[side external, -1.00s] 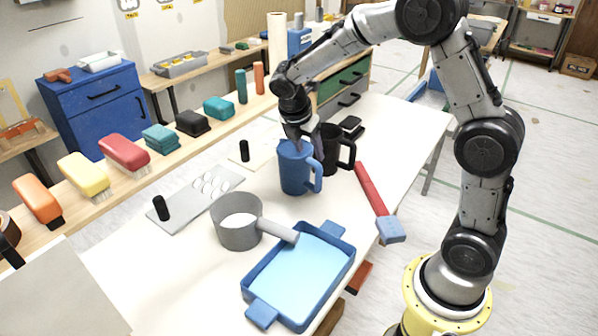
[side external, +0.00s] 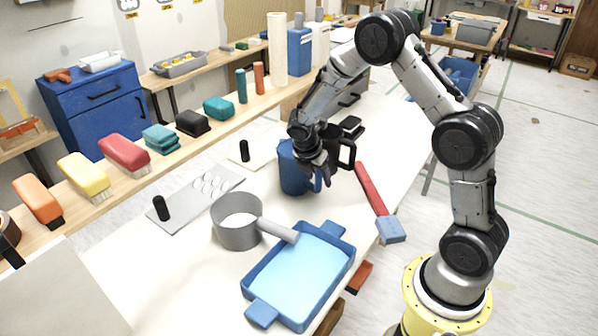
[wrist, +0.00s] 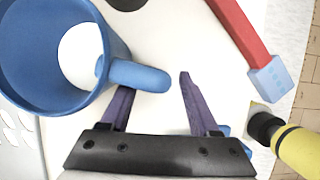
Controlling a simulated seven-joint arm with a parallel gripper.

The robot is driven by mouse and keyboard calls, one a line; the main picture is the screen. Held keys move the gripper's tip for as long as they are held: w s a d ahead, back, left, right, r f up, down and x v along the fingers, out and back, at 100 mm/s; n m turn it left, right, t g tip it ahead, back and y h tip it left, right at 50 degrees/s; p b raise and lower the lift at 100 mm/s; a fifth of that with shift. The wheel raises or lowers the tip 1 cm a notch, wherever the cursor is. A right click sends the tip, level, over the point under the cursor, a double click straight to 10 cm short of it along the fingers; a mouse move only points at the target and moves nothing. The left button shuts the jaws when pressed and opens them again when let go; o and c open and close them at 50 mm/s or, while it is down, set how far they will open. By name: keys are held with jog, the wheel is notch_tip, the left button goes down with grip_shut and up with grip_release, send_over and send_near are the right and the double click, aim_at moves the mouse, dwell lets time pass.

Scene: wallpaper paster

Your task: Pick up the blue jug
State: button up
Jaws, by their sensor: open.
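The blue jug (side external: 291,172) stands upright on the white table, with its handle on the right side. In the wrist view the jug (wrist: 36,101) fills the upper left and its handle (wrist: 140,75) points right. My gripper (wrist: 155,82) is open, its two purple fingers apart. The left finger is close to the handle's near edge; I cannot tell whether they touch. In the side view my gripper (side external: 322,178) is at the handle's side of the jug and hides part of the handle.
A black jug (side external: 342,152) stands close behind the gripper. A red-handled tool with a blue head (side external: 390,229) lies to the right. A grey pot (side external: 236,222) and a blue tray (side external: 262,312) are in front. A grey plate (side external: 187,213) lies to the left.

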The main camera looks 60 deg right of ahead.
jog(key=shift+d+f, duration=0.3)
jog(key=shift+f, duration=0.35)
grip_shut()
jog(key=shift+w+r, duration=0.1)
dwell(0.9)
